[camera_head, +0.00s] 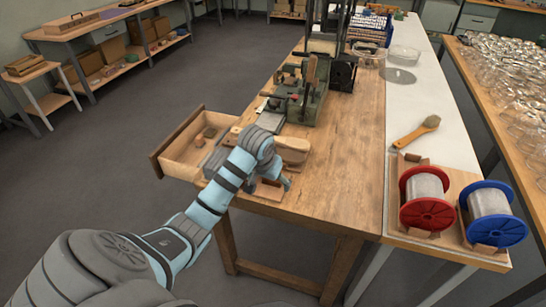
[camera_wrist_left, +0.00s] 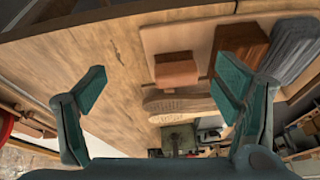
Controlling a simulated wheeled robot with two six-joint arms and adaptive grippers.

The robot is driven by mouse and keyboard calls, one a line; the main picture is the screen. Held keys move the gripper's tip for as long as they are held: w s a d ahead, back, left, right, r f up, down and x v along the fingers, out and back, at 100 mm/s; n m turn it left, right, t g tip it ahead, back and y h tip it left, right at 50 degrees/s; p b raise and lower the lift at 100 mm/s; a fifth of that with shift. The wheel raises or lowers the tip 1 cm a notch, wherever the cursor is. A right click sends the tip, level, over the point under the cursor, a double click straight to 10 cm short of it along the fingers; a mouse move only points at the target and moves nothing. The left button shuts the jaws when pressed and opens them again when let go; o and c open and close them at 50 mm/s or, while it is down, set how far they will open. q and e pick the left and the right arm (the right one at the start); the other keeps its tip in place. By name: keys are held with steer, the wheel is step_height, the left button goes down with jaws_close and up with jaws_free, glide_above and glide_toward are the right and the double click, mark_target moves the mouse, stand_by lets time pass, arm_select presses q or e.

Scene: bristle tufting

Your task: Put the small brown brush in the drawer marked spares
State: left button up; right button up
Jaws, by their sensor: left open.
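My left gripper (camera_head: 278,176) is over the near left part of the wooden bench. In the left wrist view (camera_wrist_left: 162,80) its fingers are spread with nothing between them. A small reddish-brown block-like piece (camera_wrist_left: 176,68) lies on a board beyond the fingers; I cannot tell whether it is the small brown brush. A darker brown block (camera_wrist_left: 240,45) and a grey one (camera_wrist_left: 292,48) lie beside it. An open drawer (camera_head: 167,160) sticks out from the bench's left side, with a small brown thing (camera_head: 208,132) inside. No "spares" marking is readable. My right gripper is out of view.
A long-handled brush (camera_head: 415,132) lies on the white table strip at right. A red spool (camera_head: 427,200) and a blue spool (camera_head: 493,215) stand near its front end. A green machine (camera_head: 305,100) stands further back on the bench. The bench middle is clear.

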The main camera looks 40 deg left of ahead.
mark_target(276, 183)
arm_select(q)
steer(key=w+a+r+n, duration=0.1)
steer(key=w+a+r, duration=0.3)
steer(key=r, duration=0.1)
steer(key=shift+n, duration=0.3)
steer(key=b+x, duration=0.1)
steer(key=x, duration=0.3)
steer(key=b+x, duration=0.2)
steer(key=x, duration=0.3)
steer(key=b+x, duration=0.2)
steer(key=x, duration=0.3)
steer(key=shift+s+d+f, duration=0.15)
steer(key=shift+d+f, duration=0.1)
steer(key=shift+d, duration=0.05)
steer(key=shift+r, duration=0.1)
steer(key=c, duration=1.4)
